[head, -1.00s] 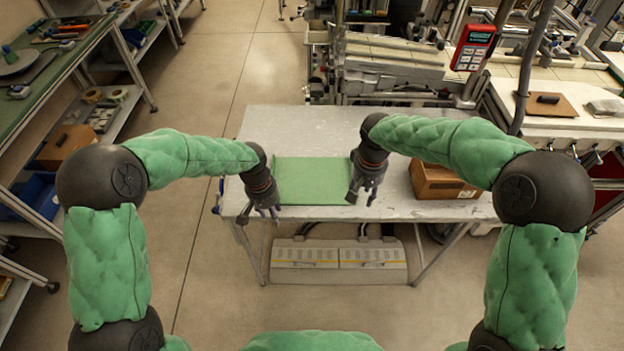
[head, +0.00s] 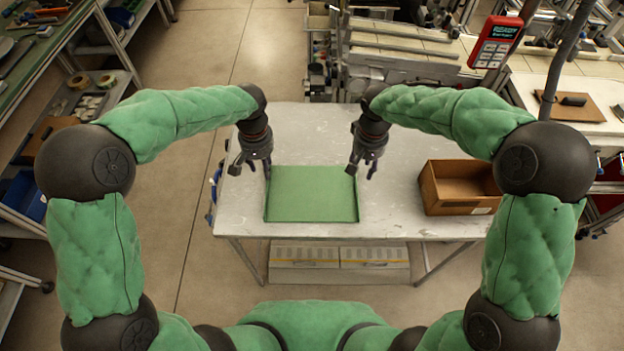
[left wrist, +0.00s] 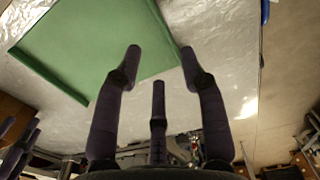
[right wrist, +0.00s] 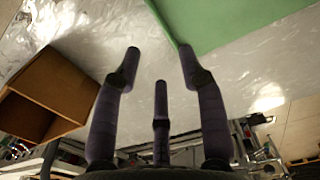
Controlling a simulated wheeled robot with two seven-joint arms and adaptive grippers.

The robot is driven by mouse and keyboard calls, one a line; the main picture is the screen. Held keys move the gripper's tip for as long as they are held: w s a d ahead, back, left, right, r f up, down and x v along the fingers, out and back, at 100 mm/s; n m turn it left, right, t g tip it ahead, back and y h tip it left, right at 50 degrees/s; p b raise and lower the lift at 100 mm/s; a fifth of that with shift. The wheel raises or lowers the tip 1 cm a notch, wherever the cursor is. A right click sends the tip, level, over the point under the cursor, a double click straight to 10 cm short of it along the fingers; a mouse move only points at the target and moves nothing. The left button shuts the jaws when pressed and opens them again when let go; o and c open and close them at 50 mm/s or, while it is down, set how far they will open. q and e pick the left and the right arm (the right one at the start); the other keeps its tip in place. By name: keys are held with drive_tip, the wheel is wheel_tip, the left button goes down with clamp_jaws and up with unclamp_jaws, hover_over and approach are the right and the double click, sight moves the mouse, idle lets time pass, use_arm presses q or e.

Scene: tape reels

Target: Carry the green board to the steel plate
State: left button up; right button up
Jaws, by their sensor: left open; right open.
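The green board (head: 311,195) lies flat on the grey table, near its front edge. It is a rectangle with a thin raised rim at its sides. My left gripper (head: 252,173) is open and empty at the board's left far corner. In the left wrist view the board (left wrist: 105,35) reaches between the fingers (left wrist: 160,55). My right gripper (head: 361,172) is open and empty at the board's right far corner. In the right wrist view the board's edge (right wrist: 215,25) runs beside one fingertip. I cannot pick out the steel plate for certain.
The grey table (head: 300,125) is clear behind the board. An open brown cardboard box (head: 458,188) stands on its right part and also shows in the right wrist view (right wrist: 50,95). A red handheld meter (head: 495,42) is at the upper right. Shelving (head: 105,80) stands at the left.

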sight(268, 188)
use_arm(q)
drive_tip(key=f, duration=1)
drive_tip(key=shift+s+f, duration=0.2)
drive_tip(key=shift+f, duration=0.1)
use_arm(e)
drive_tip(key=f, duration=1)
drive_tip(key=shift+s+f, duration=0.2)
drive_tip(key=shift+f, duration=0.1)
use_arm(q)
drive_tip(key=shift+c, duration=0.3)
use_arm(e)
drive_tip(key=shift+c, duration=0.3)
use_arm(q)
clamp_jaws()
use_arm(e)
clamp_jaws()
